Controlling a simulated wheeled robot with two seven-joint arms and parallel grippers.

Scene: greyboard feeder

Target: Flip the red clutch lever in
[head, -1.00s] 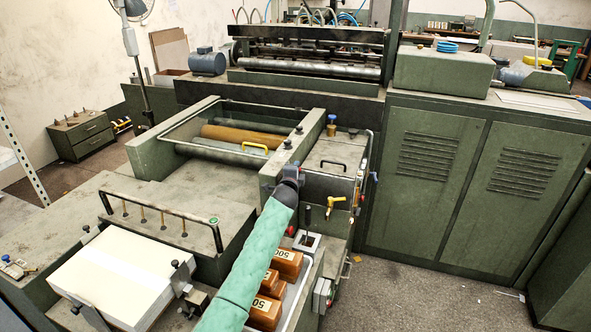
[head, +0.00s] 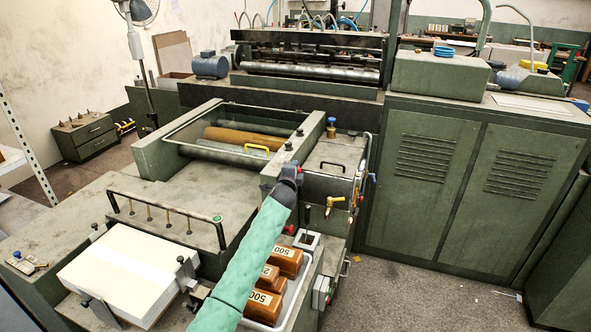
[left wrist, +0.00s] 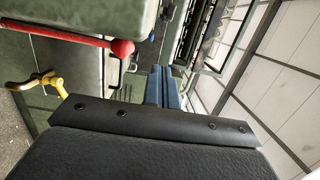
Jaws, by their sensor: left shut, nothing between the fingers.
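The red clutch lever (left wrist: 122,48) shows in the left wrist view as a round red knob on a red shaft that runs off to the left edge. In the head view I cannot clearly make the lever out near my arm. My left gripper (left wrist: 163,88) is shut and empty; its fingers lie to the right of and below the red knob in the wrist view, with a visible gap in the picture. In the head view my left arm's dark end (head: 291,174) is at the right side frame of the roller unit and hides part of it.
A yellow valve handle (head: 335,203) and a black handle (head: 333,164) are on the side housing. Brown blocks marked 500 (head: 285,262) sit in a tray beside my arm. A paper stack (head: 128,270) lies at left.

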